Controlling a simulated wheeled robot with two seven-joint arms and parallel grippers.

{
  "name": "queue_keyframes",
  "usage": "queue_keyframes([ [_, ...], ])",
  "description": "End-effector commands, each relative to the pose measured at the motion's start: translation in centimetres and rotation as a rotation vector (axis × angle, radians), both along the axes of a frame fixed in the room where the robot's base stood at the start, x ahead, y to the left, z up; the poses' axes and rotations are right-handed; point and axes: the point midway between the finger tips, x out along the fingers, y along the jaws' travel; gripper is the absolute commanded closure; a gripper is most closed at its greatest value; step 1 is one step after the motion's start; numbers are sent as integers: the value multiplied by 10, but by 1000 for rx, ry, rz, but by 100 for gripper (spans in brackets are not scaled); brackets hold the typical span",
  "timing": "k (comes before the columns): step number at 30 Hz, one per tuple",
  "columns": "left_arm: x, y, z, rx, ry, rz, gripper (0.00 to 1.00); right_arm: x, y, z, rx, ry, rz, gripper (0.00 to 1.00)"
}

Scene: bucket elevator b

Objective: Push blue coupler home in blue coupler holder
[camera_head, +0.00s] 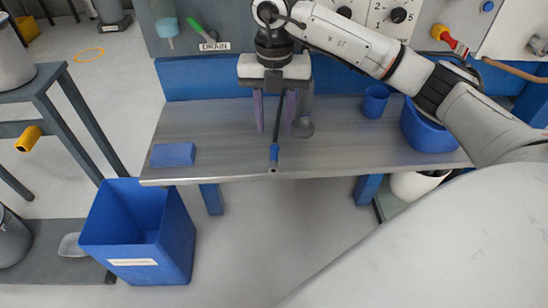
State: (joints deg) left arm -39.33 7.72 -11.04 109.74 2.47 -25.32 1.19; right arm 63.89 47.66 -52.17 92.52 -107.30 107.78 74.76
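The blue coupler (274,155) is on the end of a dark hose (283,118) and shows at the front edge of the metal bench (225,135). I cannot tell whether it touches the bench. My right gripper (275,125) points down over the bench. Its two purplish fingers stand apart, with the hose passing between or in front of them and the coupler beyond the fingertips. I see nothing clamped between them. I cannot make out a blue coupler holder for certain. My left gripper is out of view.
A grey metal cylinder (303,127) stands close right of the gripper. A blue block (173,155), blue cup (375,101) and blue tub (426,134) are on the bench. A blue bin (178,245) stands on the floor. A wall panel (225,17) rises behind.

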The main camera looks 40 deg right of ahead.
Motion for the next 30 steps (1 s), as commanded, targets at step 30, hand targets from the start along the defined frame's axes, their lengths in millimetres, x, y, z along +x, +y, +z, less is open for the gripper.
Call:
queue_keyframes([
  [30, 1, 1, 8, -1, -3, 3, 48, -1, 1, -97, -1, 1, 1, 63],
])
